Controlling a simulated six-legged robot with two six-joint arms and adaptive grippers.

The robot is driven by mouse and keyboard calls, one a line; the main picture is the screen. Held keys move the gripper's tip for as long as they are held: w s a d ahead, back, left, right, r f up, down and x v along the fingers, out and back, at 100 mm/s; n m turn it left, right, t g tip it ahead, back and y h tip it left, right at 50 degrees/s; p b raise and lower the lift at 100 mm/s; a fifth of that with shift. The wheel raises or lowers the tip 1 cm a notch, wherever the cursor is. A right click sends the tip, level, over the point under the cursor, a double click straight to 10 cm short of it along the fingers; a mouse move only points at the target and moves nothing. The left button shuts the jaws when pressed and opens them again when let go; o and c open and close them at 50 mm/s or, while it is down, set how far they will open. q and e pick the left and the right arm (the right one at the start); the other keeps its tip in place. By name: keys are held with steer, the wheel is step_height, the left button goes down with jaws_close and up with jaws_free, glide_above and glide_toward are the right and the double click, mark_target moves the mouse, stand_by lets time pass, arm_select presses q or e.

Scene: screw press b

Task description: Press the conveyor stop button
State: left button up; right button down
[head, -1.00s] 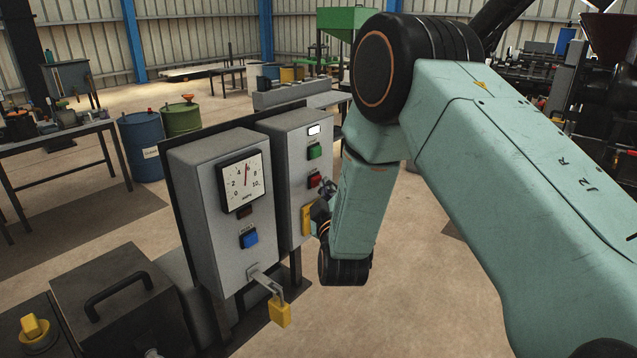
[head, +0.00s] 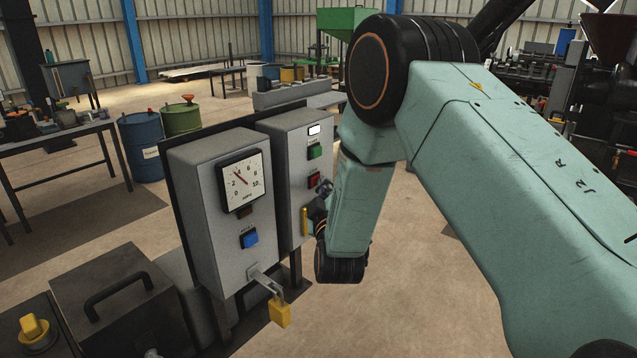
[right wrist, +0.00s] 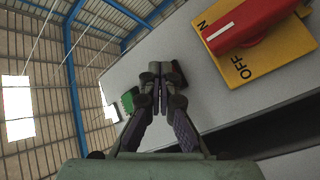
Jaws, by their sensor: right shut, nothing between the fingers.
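A red button (head: 313,180), its label too small to read, sits on the far grey control box, below a green button (head: 315,151). My right gripper (head: 325,188) is at the box face, right beside the red button. In the right wrist view my right gripper (right wrist: 160,76) is shut and empty, its fingertips pointing at a dark button housing (right wrist: 177,75) that they partly hide. I cannot tell whether they touch the button. The green button also shows in the right wrist view (right wrist: 128,101). My left gripper is not in view.
A red rotary switch (right wrist: 250,22) on a yellow plate (right wrist: 243,72) is close to the gripper. A nearer grey box has a gauge (head: 241,182), a blue button (head: 249,238) and a yellow padlock (head: 280,312). Open floor (head: 420,310) lies to the right.

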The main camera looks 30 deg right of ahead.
steer(key=shift+s, duration=0.1)
steer(key=shift+s+d+p, duration=0.3)
steer(key=shift+s+d, duration=0.05)
steer(key=shift+s, duration=0.35)
steer(key=shift+s, duration=0.1)
steer(key=s, duration=0.1)
steer(key=s+d+p, duration=0.1)
steer(key=s, duration=0.1)
steer(key=s+p, duration=0.1)
steer(key=shift+s+d, duration=0.2)
steer(key=shift+d, duration=0.2)
steer(key=shift+f, duration=0.1)
stand_by(0.4)
